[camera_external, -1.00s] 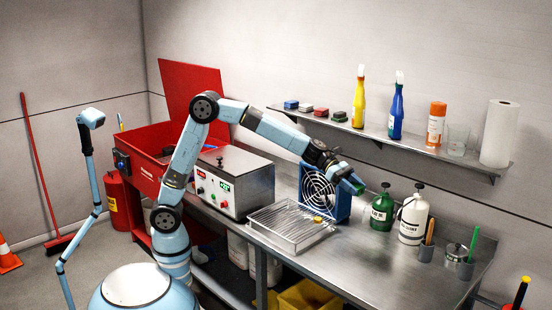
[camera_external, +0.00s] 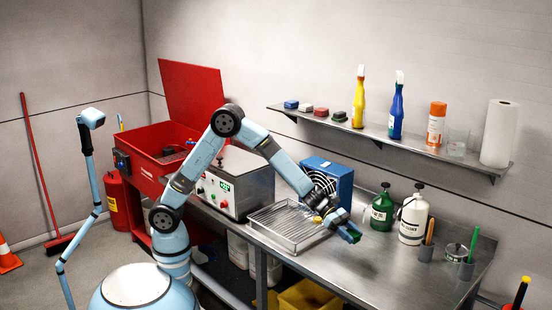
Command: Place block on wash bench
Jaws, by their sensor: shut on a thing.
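My gripper (camera_external: 347,231) is shut on a small green block (camera_external: 354,237). It holds the block a little above the steel wash bench (camera_external: 400,278), just right of the wire drying tray. The gripper covers part of the block, and the gap between block and bench is hard to judge from this angle. The bench top below and in front of the gripper is bare metal.
The wire tray (camera_external: 283,236) lies left of my gripper, with a blue fan (camera_external: 342,178) behind. A green bottle (camera_external: 382,212) and a white bottle (camera_external: 412,220) stand to the right. The bench's front middle is clear.

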